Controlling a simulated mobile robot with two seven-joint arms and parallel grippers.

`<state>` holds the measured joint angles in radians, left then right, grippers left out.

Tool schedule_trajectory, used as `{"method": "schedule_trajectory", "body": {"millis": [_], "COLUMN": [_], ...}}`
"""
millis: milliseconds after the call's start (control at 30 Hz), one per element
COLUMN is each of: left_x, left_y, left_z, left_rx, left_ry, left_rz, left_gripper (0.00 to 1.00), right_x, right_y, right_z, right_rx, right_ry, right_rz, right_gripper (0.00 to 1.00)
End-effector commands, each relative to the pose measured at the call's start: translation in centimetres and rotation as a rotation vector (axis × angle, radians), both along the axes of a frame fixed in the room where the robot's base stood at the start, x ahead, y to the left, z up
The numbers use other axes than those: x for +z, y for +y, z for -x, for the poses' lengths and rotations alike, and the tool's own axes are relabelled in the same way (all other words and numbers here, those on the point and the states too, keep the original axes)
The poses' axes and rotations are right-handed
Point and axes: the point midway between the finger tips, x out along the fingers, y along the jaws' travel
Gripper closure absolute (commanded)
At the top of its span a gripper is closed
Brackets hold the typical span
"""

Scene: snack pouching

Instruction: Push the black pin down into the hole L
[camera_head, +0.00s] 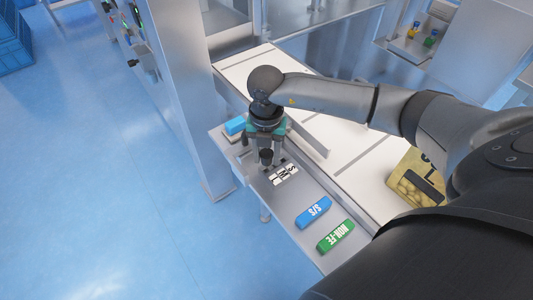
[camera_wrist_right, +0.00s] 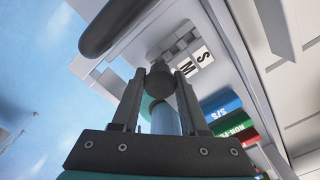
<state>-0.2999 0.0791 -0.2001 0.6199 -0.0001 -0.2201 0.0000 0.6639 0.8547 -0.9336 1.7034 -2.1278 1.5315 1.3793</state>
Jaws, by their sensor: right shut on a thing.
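My right gripper (camera_head: 266,148) comes down over the narrow metal shelf (camera_head: 296,236). Its fingers are shut on the black pin (camera_wrist_right: 160,80), whose dark rounded head shows between the fingertips in the right wrist view. The pin's lower end shows as a dark shape just below the gripper in the head view. The white size labels (camera_head: 283,174) lie on the shelf right beside it; the S label and M label (camera_wrist_right: 203,56) read clearly in the wrist view. I cannot tell which hole the pin is over or how deep it sits. My left gripper is not in view.
A blue S/S block (camera_head: 313,212) and a green NON-FE block (camera_head: 336,237) lie further along the shelf. Another blue block (camera_head: 235,125) sits at its far end. A white conveyor (camera_head: 352,146) runs alongside, with a yellow snack pouch (camera_head: 408,190) on it.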

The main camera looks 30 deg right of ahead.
Motion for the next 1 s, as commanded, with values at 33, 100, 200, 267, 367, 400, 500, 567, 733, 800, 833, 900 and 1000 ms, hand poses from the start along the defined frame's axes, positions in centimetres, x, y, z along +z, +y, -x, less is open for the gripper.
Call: {"method": "schedule_trajectory", "body": {"millis": [33,100,200,267,367,400,500,567,733,800,833,900,1000], "left_x": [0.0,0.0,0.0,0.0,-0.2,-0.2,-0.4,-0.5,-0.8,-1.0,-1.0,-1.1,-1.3], "left_y": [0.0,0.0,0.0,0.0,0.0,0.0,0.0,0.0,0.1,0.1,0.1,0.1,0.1], "left_z": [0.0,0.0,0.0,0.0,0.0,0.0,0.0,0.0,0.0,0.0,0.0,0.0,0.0], "left_rx": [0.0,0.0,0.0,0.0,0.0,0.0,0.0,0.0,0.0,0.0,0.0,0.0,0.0], "left_ry": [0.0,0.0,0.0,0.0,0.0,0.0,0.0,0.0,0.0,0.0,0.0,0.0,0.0], "left_rz": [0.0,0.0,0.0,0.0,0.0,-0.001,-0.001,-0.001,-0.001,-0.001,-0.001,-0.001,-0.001], "left_gripper": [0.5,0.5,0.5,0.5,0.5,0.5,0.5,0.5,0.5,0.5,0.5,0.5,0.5], "right_x": [0.0,0.0,0.0,-0.1,-0.2,-0.3,-0.6,-0.8,-1.2,-1.4,-1.4,-1.6,-1.9], "right_y": [0.0,0.0,0.0,0.0,0.0,0.0,0.0,0.0,0.0,0.0,0.0,0.0,0.0], "right_z": [0.0,0.0,0.0,0.0,0.0,0.0,0.0,0.0,0.0,0.0,0.0,0.0,0.0], "right_rx": [0.0,0.0,0.0,0.0,0.0,0.0,0.0,0.0,0.0,0.001,0.001,0.001,0.001], "right_ry": [0.0,0.0,0.0,0.0,0.0,0.0,0.0,0.0,0.0,0.0,0.0,0.0,0.0], "right_rz": [0.0,0.0,0.0,0.0,0.0,0.0,0.0,0.0,0.0,0.0,0.0,0.0,0.0], "right_gripper": [1.0,1.0,1.0,1.0,1.0,1.0,1.0,1.0,1.0,1.0,1.0,1.0,1.0]}}
